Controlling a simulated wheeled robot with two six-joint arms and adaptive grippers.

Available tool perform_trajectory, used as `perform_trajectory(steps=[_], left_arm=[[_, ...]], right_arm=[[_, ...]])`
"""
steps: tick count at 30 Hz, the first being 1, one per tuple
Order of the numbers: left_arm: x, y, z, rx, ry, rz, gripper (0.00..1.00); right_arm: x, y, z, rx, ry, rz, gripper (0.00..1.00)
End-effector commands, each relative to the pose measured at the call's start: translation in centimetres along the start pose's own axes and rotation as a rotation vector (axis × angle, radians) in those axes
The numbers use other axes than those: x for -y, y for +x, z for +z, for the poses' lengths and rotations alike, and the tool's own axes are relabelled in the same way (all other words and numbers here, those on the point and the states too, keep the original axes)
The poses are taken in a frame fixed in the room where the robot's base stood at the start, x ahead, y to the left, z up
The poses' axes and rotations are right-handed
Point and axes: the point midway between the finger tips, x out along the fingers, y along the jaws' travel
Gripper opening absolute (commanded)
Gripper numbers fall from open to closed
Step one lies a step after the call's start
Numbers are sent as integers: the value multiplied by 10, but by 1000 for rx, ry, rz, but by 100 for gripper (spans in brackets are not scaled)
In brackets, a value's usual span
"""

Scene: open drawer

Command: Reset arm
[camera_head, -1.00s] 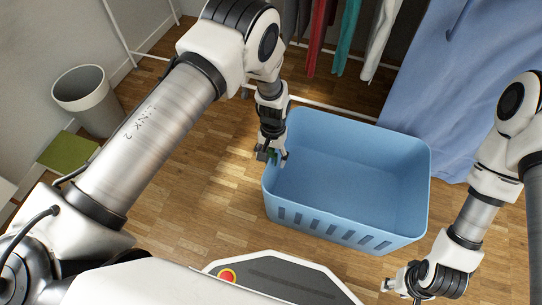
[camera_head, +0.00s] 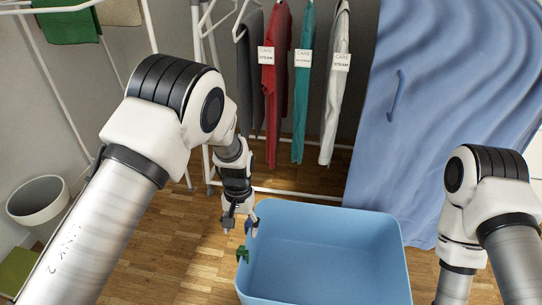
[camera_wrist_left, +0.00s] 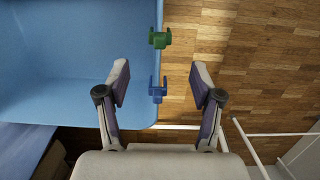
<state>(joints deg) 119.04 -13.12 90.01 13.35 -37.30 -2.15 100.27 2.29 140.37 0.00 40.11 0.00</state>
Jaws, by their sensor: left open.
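My left gripper (camera_head: 238,218) is open and empty, above the left rim of the blue basket (camera_head: 330,232). A green clip (camera_head: 242,256) sits on that rim. A blue clip (camera_head: 248,227) sits on the same rim farther back, close by the gripper in the head view. In the left wrist view the fingers (camera_wrist_left: 159,78) are spread wide, with the blue clip (camera_wrist_left: 158,91) between them in the picture and the green clip (camera_wrist_left: 160,39) beyond; neither is gripped. My right arm comes in at the lower right; its gripper is outside the picture.
Several garments hang on a white rack behind the basket, among them a red one (camera_head: 275,95). A blue draped cloth (camera_head: 425,120) hangs at the right. A grey bin (camera_head: 38,205) stands at the left. Wooden floor (camera_head: 185,245) is clear left of the basket.

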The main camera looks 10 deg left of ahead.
Motion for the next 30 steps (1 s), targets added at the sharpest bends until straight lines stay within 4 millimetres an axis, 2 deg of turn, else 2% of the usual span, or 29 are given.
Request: perform_trajectory(steps=[4, 8, 11, 13, 15, 18, 21, 23, 24, 30], left_arm=[[4, 7, 4, 1, -4, -2, 66], [27, 46, 32, -10, -26, -18, 66], [54, 91, 78, -29, -45, -36, 66], [70, 117, 118, -47, -51, -42, 66], [80, 134, 158, -67, -54, -40, 66], [88, 144, 211, -93, -60, -27, 66], [89, 143, 259, -117, -70, -5, 66], [88, 132, 282, -134, -78, 11, 66], [88, 104, 277, -145, -74, 7, 66], [88, 34, 286, -144, -73, 6, 66]], right_arm=[[0, 0, 0, 0, 0, 0, 40], [0, -3, 0, 0, 0, 0, 40], [0, -7, 0, 0, 0, 0, 40], [0, -9, 0, 0, 0, 0, 40], [0, -12, 0, 0, 0, 0, 40], [0, -14, 0, 0, 0, 0, 40], [0, -16, 0, 0, 0, 0, 40], [0, -24, 0, 1, 0, 0, 40], [0, -51, 1, 2, 0, 0, 40], [1, -124, 0, 0, 0, 0, 40]])
